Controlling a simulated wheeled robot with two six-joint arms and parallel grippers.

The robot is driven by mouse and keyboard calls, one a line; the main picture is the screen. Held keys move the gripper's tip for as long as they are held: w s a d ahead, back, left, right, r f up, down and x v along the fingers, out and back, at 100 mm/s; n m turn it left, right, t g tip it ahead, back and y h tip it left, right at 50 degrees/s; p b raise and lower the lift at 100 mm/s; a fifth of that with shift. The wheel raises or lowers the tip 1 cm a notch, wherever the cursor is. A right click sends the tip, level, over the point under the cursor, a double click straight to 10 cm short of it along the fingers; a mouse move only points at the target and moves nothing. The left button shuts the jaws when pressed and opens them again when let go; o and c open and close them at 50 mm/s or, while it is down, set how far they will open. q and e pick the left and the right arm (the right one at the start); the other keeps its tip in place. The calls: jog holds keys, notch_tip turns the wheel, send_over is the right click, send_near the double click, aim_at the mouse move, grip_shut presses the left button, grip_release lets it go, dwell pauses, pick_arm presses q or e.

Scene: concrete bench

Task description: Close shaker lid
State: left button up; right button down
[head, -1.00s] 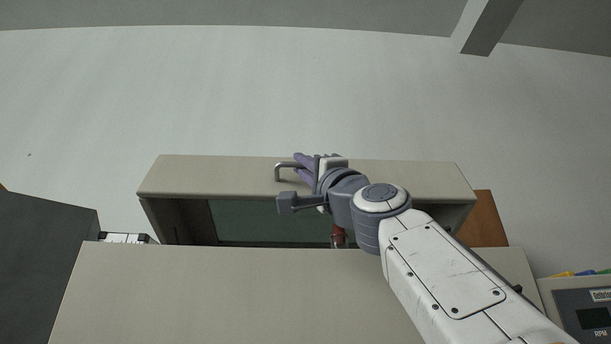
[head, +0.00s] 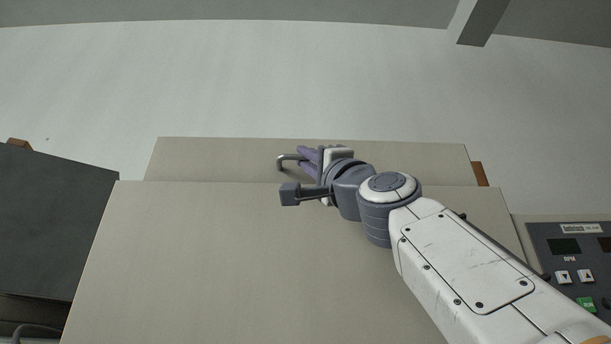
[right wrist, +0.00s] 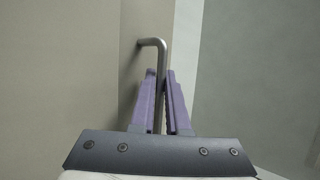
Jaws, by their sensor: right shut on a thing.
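The shaker lid's far beige panel (head: 215,160) carries a bent metal handle (head: 284,161). My right gripper (head: 308,160), with purple fingers, is shut on this handle. In the right wrist view the fingers (right wrist: 160,108) lie on either side of the handle's bar (right wrist: 161,58), which stands out from a beige face. A broad beige panel (head: 220,255) fills the near part of the head view. Its far edge meets the handle panel in the picture, with no opening visible between them. The shaker's inside is hidden. My left gripper is out of view.
A dark grey box-like thing (head: 50,220) stands at the left. A control panel (head: 570,255) with RPM display and buttons is at the right. A brown edge (head: 480,174) shows behind the panel's right end. The pale area beyond is clear.

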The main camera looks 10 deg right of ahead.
jog(key=shift+w+a+f, duration=0.1)
jog(key=shift+w+f, duration=0.2)
jog(key=shift+w, duration=0.05)
jog(key=c, duration=0.9)
grip_release()
jog(key=shift+s, duration=0.1)
jog(key=b+v, duration=0.8)
jog(key=v, duration=0.2)
jog(key=shift+s, duration=0.35)
jog(key=shift+s, duration=0.1)
